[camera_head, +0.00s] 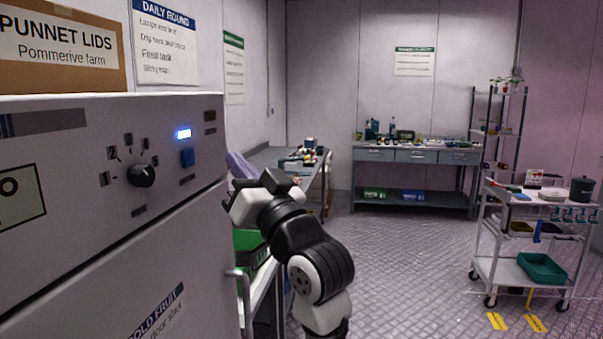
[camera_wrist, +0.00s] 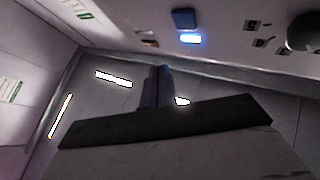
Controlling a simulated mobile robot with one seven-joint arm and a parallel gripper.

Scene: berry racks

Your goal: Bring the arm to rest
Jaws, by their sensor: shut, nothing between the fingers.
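My arm (camera_head: 315,265) rises from the bottom of the head view, bent, with its end beside the front right edge of the white cold-fruit cabinet (camera_head: 100,240). In the wrist view my gripper (camera_wrist: 160,72) has its two fingers together, with nothing between them. The cabinet's blue button (camera_wrist: 183,18) and lit blue-white lamp (camera_wrist: 190,39) show beyond the fingertips, apart from them. In the head view the fingertips cannot be made out clearly.
A cardboard punnet-lid box (camera_head: 60,45) sits on the cabinet. A side bench (camera_head: 265,157) runs behind my arm. A drawer bench (camera_head: 415,155) stands at the back, and a trolley (camera_head: 487,265) with a green tray (camera_head: 542,268) at right. The middle floor is clear.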

